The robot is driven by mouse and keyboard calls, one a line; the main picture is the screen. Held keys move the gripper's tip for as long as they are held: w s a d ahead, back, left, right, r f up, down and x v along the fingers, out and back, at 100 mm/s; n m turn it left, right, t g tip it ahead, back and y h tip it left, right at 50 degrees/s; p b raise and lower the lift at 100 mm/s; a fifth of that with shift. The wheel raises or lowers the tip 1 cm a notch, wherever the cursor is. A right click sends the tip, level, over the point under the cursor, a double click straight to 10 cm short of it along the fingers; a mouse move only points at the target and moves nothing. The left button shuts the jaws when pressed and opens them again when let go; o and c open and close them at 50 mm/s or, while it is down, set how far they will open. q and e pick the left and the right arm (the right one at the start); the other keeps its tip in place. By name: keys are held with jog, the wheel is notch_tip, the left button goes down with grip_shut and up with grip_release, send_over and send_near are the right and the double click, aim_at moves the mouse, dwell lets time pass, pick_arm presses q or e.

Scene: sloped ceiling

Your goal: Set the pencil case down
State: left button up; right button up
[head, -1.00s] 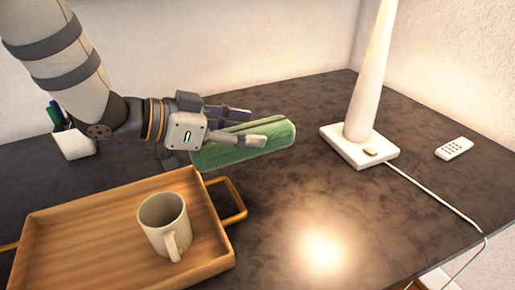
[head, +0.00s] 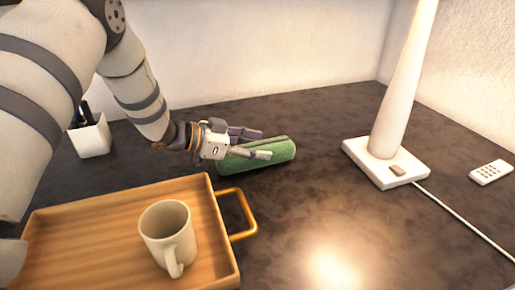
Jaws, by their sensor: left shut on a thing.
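The green pencil case (head: 272,152) lies lengthwise at the back middle of the dark desk, behind the tray's right handle. It looks to be at or just above the desktop; I cannot tell whether it touches. My left gripper (head: 257,144) reaches in from the left and is shut on the pencil case, its fingers on either side of the case's upper part. The fingers and palm hide part of the case's left end. My right gripper is not in view.
A wooden tray (head: 95,225) with a beige mug (head: 168,237) fills the front left. A white pen cup (head: 91,138) stands behind it. A white lamp (head: 385,165) and a remote (head: 490,172) are at right. The desk (head: 300,215) is clear between tray and lamp.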

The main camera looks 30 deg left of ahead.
pick_arm(q)
jog(key=shift+f, duration=0.25)
jog(key=shift+f, duration=0.15)
jog(key=o, duration=1.3)
